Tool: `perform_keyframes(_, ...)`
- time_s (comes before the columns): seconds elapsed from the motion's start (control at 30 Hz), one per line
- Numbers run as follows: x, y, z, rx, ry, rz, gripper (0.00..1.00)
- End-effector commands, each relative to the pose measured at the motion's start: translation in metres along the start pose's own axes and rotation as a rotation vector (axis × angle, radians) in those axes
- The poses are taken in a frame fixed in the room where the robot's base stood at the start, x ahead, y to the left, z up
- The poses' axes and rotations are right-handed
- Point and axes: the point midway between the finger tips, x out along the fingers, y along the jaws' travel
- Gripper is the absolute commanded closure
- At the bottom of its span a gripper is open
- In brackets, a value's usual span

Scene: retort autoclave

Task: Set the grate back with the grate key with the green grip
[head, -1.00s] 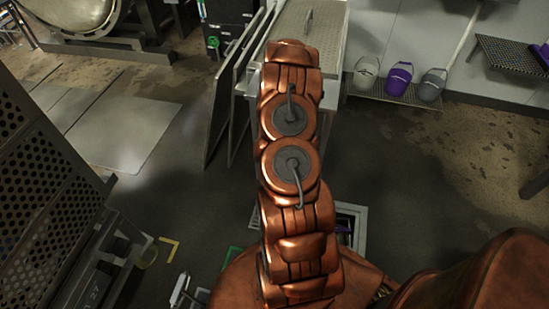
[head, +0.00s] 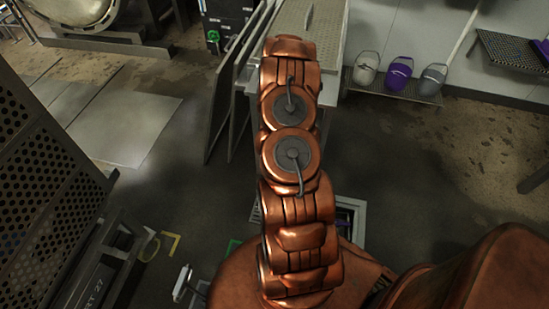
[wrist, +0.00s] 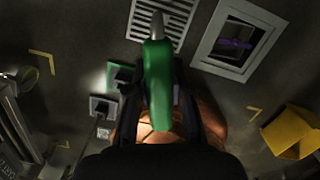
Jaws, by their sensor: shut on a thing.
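In the wrist view my gripper (wrist: 158,82) is shut on the green grip of the grate key (wrist: 158,65). The key's pale metal tip points to the top of the picture, over the slotted grate (wrist: 172,22). The grate lies on the floor beside a framed square opening (wrist: 207,50); I cannot tell whether the tip touches the grate. In the head view the opening's pale frame (head: 361,232) shows right of my arm, partly hidden. A sliver of the grate (head: 256,212) shows left of my arm. My gripper and the key are hidden there.
A green item (wrist: 118,74) and a grey item (wrist: 103,106) lie on the floor left of the key. A yellow object (wrist: 293,132) stands at the right. A perforated crate (head: 45,190) on a cart stands at left; a metal table (head: 312,50) and buckets (head: 399,75) are behind.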

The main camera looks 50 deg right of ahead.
Motion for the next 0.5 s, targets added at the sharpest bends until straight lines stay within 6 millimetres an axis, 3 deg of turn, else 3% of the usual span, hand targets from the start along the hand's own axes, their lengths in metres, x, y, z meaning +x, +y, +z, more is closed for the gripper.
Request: perform_keyframes(0.5,0.0039,-0.0004,-0.0002,0.002,0.0,-0.001,1.0)
